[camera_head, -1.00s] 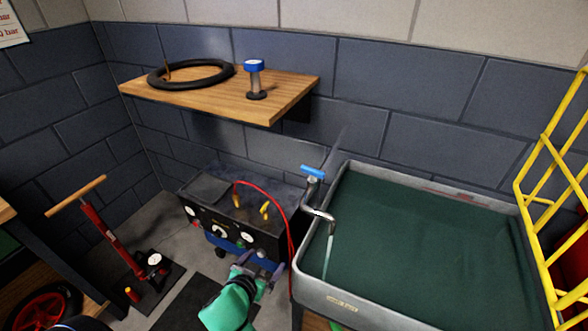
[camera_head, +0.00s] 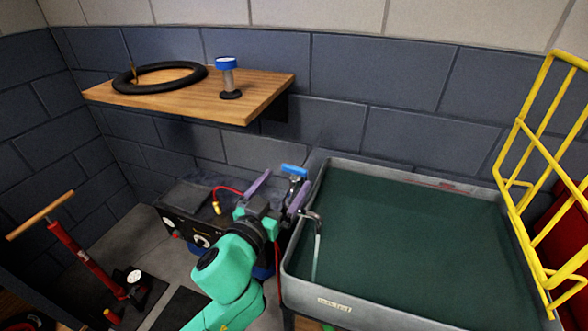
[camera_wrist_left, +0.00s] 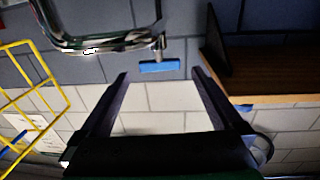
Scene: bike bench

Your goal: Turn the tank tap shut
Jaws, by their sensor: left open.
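The tank tap has a blue lever handle (camera_head: 294,170) on a metal body, with a curved metal spout (camera_head: 312,215) over the tank's left rim. A thin pale stream (camera_head: 317,252) hangs from the spout into the tank (camera_head: 402,325). My left gripper (camera_head: 281,187) is open and empty, with its fingers around the tap's near side, just below the blue handle in the picture. In the left wrist view, the blue handle (camera_wrist_left: 160,66) lies crosswise just beyond and between the open fingertips (camera_wrist_left: 160,75). I cannot tell whether either finger touches it. My right gripper is out of view.
A wooden shelf (camera_head: 190,101) with a black tyre (camera_head: 160,88) and a blue-topped stand (camera_head: 228,78) is on the wall. A black gauge unit (camera_head: 180,228) with a red hose stands behind my left arm. A yellow rack (camera_head: 520,150) is at the right.

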